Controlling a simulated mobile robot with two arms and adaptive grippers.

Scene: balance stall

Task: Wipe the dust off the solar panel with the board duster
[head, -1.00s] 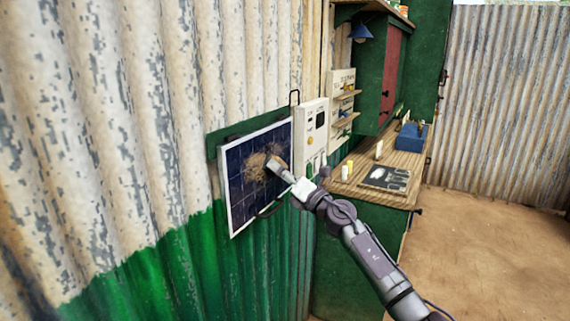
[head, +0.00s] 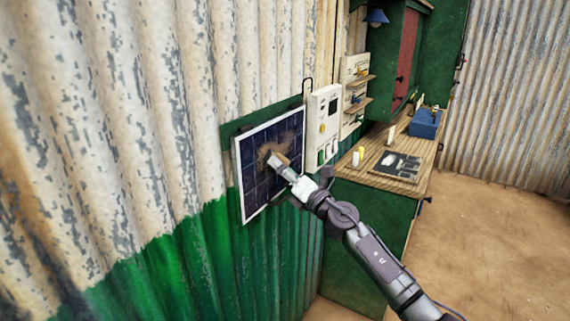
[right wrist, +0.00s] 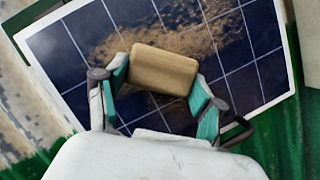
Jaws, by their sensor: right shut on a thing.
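The solar panel (head: 252,190) is dark blue with a white frame and hangs on the corrugated wall. It fills much of the right wrist view (right wrist: 70,65). A patch of brown dust (head: 288,139) lies around its middle; the dust also shows in the right wrist view (right wrist: 215,38). My right gripper (head: 275,163) is shut on the board duster (right wrist: 163,68), a tan wooden block, and holds it at the panel's face over the dust. The duster's wiping side is hidden, so I cannot tell whether it touches. My left gripper is not in view.
A white control box (head: 323,125) is on the wall just right of the panel. A wooden counter (head: 365,176) beyond it holds a dark tray (head: 397,166), a blue box (head: 426,123) and small bottles. The sandy floor (head: 480,235) at right is clear.

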